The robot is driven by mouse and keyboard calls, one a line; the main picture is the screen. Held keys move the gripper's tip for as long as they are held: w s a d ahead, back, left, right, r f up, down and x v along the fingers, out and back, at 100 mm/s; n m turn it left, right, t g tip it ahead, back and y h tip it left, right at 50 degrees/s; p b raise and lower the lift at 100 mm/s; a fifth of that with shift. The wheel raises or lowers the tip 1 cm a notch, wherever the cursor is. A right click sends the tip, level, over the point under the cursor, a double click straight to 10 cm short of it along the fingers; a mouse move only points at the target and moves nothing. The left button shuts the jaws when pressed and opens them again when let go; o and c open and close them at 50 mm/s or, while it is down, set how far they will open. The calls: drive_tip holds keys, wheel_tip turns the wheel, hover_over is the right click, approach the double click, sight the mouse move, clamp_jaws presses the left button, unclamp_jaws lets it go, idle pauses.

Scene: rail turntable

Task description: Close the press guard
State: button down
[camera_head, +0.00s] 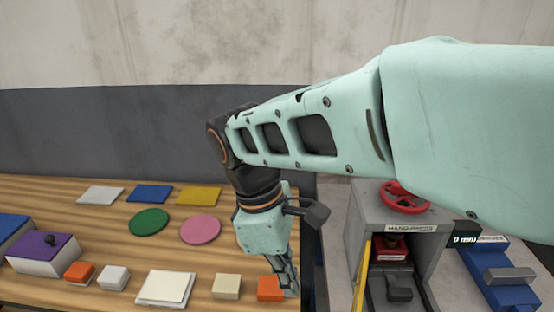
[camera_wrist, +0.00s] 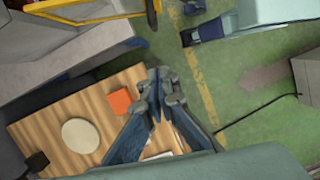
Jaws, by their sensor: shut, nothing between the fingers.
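The grey hand press (camera_head: 410,222), with a red handwheel on top, stands right of the wooden table. Its yellow-edged guard (camera_head: 362,275) shows at the left of its front opening, and the inside of the press is in view, so the guard looks open. The guard's yellow frame (camera_wrist: 95,17) also crosses the top left of the wrist view. My gripper (camera_head: 290,290) points down at the table's right end, beside an orange block (camera_head: 268,289). In the wrist view my gripper (camera_wrist: 166,92) is shut and empty, apart from the guard. The guard's lower end is cut off in the head view.
The wooden table (camera_head: 120,210) holds coloured plates, discs and small blocks. A purple-topped box (camera_head: 42,255) is at left. A dark post (camera_head: 308,250) stands between table and press. A blue vise-like tool (camera_head: 505,275) is right of the press. Green floor (camera_wrist: 250,75) shows below.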

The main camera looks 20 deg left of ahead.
drive_tip(key=d+f, duration=0.5)
drive_tip(key=f, duration=0.4)
drive_tip(key=shift+d+p, duration=0.3)
drive_tip(key=shift+s+d+n, duration=0.1)
drive_tip(key=shift+n, duration=0.2)
